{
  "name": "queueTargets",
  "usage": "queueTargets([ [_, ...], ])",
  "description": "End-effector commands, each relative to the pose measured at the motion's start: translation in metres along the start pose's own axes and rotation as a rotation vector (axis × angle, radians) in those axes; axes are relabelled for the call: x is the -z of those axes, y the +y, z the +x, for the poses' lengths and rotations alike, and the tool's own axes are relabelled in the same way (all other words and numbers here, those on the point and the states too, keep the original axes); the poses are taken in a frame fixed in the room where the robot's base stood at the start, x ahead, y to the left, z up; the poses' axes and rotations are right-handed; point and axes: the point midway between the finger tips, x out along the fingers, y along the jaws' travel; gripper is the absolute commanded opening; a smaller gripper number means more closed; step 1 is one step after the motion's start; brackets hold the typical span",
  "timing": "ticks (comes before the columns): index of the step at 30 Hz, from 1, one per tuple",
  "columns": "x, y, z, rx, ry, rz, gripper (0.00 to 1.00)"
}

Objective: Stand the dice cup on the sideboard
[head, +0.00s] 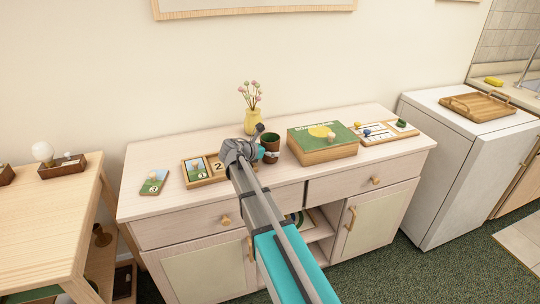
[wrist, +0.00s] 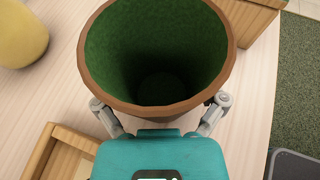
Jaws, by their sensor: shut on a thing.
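The dice cup (head: 270,140) is brown outside with a green lining. It is upright, mouth up, over the middle of the pale wooden sideboard (head: 158,206). In the wrist view the empty cup (wrist: 155,105) fills the top middle, and its green inside and floor show. My gripper (head: 267,154) is shut on the cup, with one finger on each side in the wrist view (wrist: 158,112). The cup's base is hidden, so I cannot tell whether it touches the sideboard top.
A yellow vase (head: 252,121) with flowers stands behind the cup. A wooden tray with number cards (head: 205,170) is left of it, a green game box (head: 322,146) right. Farther right lies a board with pieces (head: 378,133). A card (head: 154,182) lies far left.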

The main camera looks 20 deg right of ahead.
Motion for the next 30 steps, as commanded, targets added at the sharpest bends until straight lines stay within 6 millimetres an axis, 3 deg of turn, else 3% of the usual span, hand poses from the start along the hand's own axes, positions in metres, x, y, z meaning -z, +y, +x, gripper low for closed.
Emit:
queueTargets([
  [16,0.0055,0.0000,0.0023,0.000,0.000,0.000,0.43],
  [17,0.0054,0.0000,0.0022,0.000,0.000,0.000,0.93],
  [18,0.0046,0.0000,0.0019,0.000,0.000,0.000,1.00],
  [30,0.0042,0.0000,0.0017,0.000,0.000,0.000,1.00],
])
